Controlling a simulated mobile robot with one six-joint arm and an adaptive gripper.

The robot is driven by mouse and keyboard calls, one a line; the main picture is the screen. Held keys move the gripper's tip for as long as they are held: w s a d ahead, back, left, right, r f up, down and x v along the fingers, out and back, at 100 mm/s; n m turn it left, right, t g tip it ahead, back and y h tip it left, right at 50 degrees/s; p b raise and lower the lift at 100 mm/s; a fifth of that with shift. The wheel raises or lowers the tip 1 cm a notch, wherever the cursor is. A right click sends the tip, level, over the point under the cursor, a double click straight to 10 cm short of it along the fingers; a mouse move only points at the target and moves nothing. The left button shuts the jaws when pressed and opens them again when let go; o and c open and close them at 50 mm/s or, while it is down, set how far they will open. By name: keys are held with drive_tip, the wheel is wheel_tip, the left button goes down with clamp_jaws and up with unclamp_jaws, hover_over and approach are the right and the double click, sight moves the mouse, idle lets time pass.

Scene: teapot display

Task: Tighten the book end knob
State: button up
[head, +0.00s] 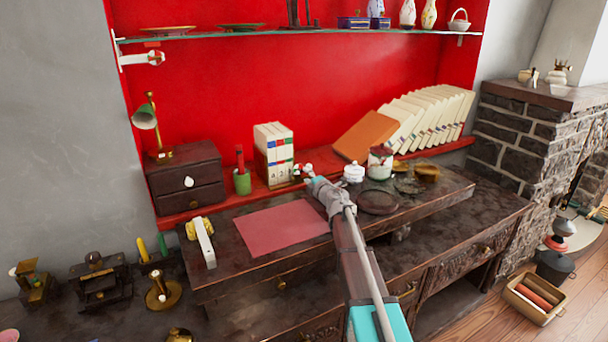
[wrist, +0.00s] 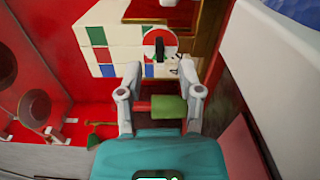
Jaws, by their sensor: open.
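The white book block (head: 273,150) with coloured spine labels stands upright in a brown book end on the desk; it also shows in the wrist view (wrist: 100,42). In the wrist view, a round red-and-white knob (wrist: 160,44) with a black bar sits at the book end, just beyond my fingertips. In the head view, a small red-and-white part (head: 298,169), probably this knob, shows beside my gripper (head: 309,177). My gripper is open, its fingers (wrist: 158,88) apart and short of the knob. I see no contact; the exact gap is unclear.
A green cup (head: 242,181) with a red item stands left of the books; it shows between my fingers in the wrist view (wrist: 168,108), apparently beyond them. A white lidded pot (head: 353,173) stands to the right. A pink mat (head: 282,229) leaves flat room in front.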

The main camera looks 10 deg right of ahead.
drive_tip(key=v, duration=0.8)
idle(0.4)
